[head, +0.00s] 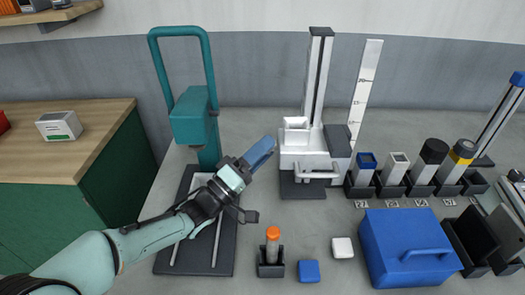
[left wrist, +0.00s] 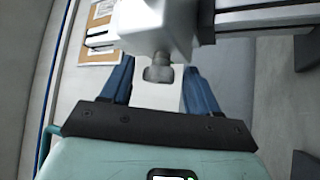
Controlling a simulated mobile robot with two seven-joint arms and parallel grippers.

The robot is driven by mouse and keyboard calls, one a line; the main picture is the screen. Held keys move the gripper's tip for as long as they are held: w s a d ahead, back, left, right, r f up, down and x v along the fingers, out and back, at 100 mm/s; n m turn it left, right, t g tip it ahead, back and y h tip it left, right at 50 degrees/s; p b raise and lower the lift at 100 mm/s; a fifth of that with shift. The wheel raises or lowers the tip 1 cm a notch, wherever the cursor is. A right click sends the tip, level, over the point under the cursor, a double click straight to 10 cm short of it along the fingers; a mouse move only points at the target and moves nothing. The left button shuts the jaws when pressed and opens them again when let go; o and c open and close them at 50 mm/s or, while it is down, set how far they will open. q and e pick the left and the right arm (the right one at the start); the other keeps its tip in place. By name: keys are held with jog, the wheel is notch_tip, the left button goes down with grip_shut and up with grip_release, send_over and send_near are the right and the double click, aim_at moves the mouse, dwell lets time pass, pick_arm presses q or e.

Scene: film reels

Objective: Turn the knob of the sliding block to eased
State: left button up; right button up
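The sliding block is the white block (head: 299,138) low on the upright column in the head view. It fills the top middle of the left wrist view (left wrist: 160,28). Its grey knob (left wrist: 158,73) points toward my left gripper in the wrist view; I cannot make it out in the head view. My left gripper (head: 264,151) is just left of the block. In the wrist view its two blue fingers (left wrist: 158,66) are apart, one on each side of the knob, with visible gaps. No setting marks are readable. My right gripper is not in view.
A teal stand with a tall handle (head: 207,60) is left of the block. An upright ruler (head: 366,82) stands behind right. Several dark holders with capped tubes are to the right. A blue box (head: 405,245), an orange-capped tube (head: 273,240) and two small blocks are in front.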

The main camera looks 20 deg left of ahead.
pick_arm(q)
jog(key=v, duration=0.7)
jog(key=shift+s+a, duration=0.15)
jog(key=shift+s, duration=0.1)
jog(key=shift+f, duration=0.1)
dwell(0.4)
